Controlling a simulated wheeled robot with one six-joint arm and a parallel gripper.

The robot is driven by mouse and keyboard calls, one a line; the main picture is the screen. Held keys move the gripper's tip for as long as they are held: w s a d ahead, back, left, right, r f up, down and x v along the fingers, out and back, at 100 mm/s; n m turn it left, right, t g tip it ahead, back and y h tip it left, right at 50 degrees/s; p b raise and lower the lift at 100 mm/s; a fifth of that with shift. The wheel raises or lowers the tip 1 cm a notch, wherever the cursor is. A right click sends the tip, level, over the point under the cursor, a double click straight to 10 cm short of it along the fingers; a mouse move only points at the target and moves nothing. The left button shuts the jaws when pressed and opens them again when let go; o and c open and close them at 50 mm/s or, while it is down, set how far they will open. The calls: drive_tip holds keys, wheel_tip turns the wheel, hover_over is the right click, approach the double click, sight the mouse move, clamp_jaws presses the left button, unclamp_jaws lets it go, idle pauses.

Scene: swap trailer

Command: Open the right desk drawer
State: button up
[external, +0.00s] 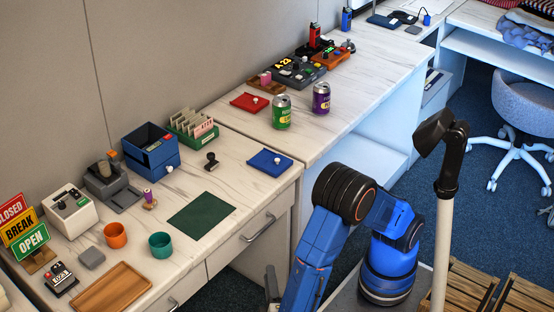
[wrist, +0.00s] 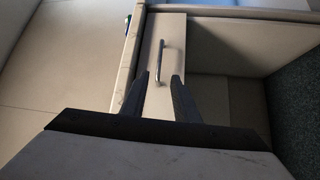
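The right desk drawer (external: 240,250) has a pale front with a grey metal bar handle (external: 257,228). Its front looks flush with the desk, so it appears shut. In the wrist view the drawer front (wrist: 175,40) lies ahead, with the handle (wrist: 161,62) upright in the picture. My gripper (wrist: 160,76) is open, its two dark fingers apart and the handle's line between them; I cannot tell how far the tips are from it. In the external view my gripper (external: 272,288) shows only partly at the bottom edge, below and in front of the drawer.
A left drawer handle (external: 172,303) shows at the lower edge. On the desk above stand a green mat (external: 201,211), a teal cup (external: 161,245), an orange cup (external: 115,235) and a stamp (external: 211,160). Open space lies under the desk right of the drawer.

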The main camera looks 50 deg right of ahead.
drive_tip(key=x, duration=1.6)
drive_tip(key=shift+d, duration=0.25)
drive_tip(key=shift+w, duration=0.1)
drive_tip(key=shift+c, duration=0.3)
clamp_jaws()
